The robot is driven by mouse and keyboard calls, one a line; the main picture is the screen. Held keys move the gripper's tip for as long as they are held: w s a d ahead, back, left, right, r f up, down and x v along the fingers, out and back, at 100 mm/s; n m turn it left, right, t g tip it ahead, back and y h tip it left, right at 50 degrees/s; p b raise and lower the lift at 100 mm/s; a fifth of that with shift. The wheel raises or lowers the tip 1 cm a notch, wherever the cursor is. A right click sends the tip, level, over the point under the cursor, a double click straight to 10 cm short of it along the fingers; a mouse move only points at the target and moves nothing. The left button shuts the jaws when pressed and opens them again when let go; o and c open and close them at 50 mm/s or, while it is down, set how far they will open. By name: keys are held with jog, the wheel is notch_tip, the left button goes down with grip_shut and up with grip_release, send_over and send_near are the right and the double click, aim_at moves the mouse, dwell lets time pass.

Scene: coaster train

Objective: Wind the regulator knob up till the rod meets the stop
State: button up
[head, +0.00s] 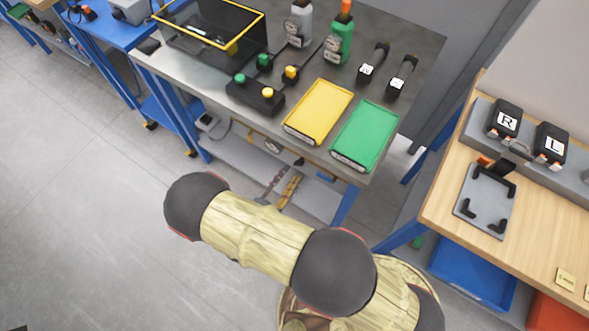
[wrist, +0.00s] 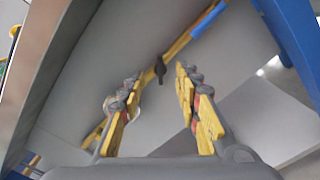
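My gripper (wrist: 159,80) is open in the wrist view, with yellow-padded fingers on either side and nothing between the tips. Beyond them a yellow pipe or bar (wrist: 178,45) runs diagonally, with a blue section at its upper right. A small black knob-like part (wrist: 160,70) sits on it, in line with the finger gap and apart from both fingers. A round pale gauge-like thing (wrist: 109,104) is partly hidden by the left finger. In the head view a small gauge (head: 272,145) shows under the steel table. I cannot make out a rod or stop.
The steel table (head: 205,75) carries a yellow tray (head: 318,112), a green tray (head: 365,136) and a button box (head: 255,95). Its lower shelf (head: 235,160) holds tools. A blue leg (wrist: 290,45) stands at right in the wrist view. Open floor lies left.

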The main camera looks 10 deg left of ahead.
jog(key=shift+v, duration=1.4)
